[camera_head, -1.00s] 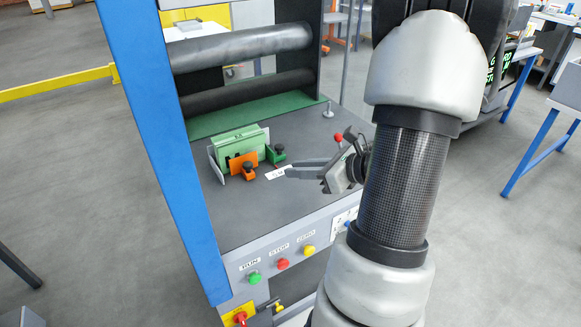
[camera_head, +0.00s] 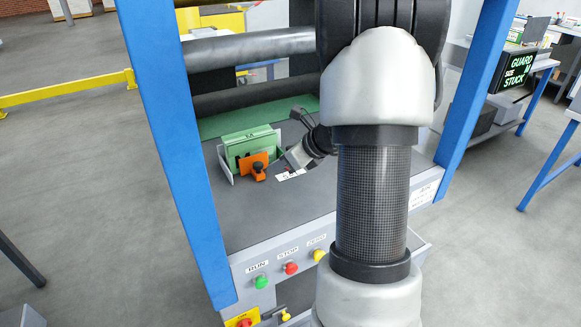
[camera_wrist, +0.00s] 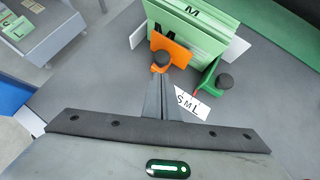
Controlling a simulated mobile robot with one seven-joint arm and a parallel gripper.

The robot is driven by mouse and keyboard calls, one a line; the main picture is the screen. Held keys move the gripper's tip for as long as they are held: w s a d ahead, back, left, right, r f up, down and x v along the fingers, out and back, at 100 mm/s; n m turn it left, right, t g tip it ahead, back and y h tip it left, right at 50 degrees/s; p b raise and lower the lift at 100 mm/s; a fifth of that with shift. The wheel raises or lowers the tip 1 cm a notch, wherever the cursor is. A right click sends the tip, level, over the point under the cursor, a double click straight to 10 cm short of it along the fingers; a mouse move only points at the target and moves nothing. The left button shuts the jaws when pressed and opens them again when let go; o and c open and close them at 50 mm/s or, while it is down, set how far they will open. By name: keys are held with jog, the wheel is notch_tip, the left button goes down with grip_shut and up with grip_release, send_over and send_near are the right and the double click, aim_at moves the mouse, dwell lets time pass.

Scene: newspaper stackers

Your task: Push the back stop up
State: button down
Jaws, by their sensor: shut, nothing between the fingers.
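A light green stack marked M (camera_wrist: 190,18) stands upright on the grey machine bed; it also shows in the head view (camera_head: 250,145). An orange bracket with a black knob (camera_wrist: 172,50) stands against its near face, also in the head view (camera_head: 248,160). A green bracket with a black knob (camera_wrist: 210,78) stands to the right, beside a white S M L scale (camera_wrist: 191,103). No label tells which piece is the back stop. My gripper (camera_wrist: 161,78) is shut and empty, its tips just below the orange bracket's knob; contact is unclear. In the head view my arm partly hides it.
Dark rollers (camera_head: 245,47) cross behind the bed, between blue posts (camera_head: 170,140). Run, stop and zero buttons (camera_head: 290,268) line the front panel. A screen (camera_head: 515,72) at right reads GUARD M SIDE STUCK. Bare bed (camera_head: 255,215) lies in front of the brackets.

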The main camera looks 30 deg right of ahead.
aim_at(257, 158)
jog(key=shift+w+a+f, duration=0.1)
jog(key=shift+w+a, duration=0.15)
jog(key=shift+w, duration=0.25)
jog(key=shift+w+a+f, duration=0.1)
jog(key=shift+w+a, duration=0.15)
jog(key=shift+w, duration=0.2)
jog(key=shift+w+r, duration=0.15)
jog(key=shift+w, duration=0.15)
jog(key=w+p, duration=0.1)
jog(key=w, duration=0.3)
jog(key=shift+w, duration=0.15)
